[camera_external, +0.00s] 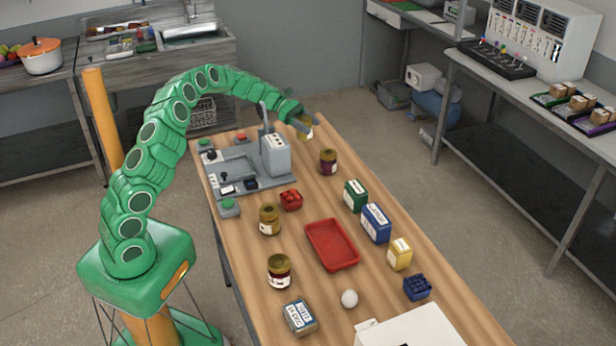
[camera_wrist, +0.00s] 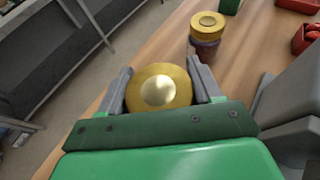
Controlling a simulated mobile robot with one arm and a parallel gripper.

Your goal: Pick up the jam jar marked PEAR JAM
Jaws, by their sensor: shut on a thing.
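My gripper (camera_external: 303,121) is at the far end of the wooden table. Its two fingers stand on either side of a gold-lidded jar (camera_wrist: 158,91) in the wrist view, shut on it. This held jar (camera_external: 307,131) shows a pale label outside, too small to read, so I cannot tell whether it says PEAR JAM. I cannot tell whether it touches the table. A dark jar (camera_external: 328,162) stands a little nearer; its gold lid (camera_wrist: 207,24) shows in the wrist view. Two other jars stand nearer still, an amber-brown one (camera_external: 269,220) and a dark red one (camera_external: 279,272).
A grey machine (camera_external: 275,156) stands just left of the held jar. A red tray (camera_external: 332,244) lies mid-table. A green box (camera_external: 355,196), a blue box (camera_external: 376,223) and a yellow box (camera_external: 400,254) line the right side. An egg (camera_external: 349,298) lies near the front.

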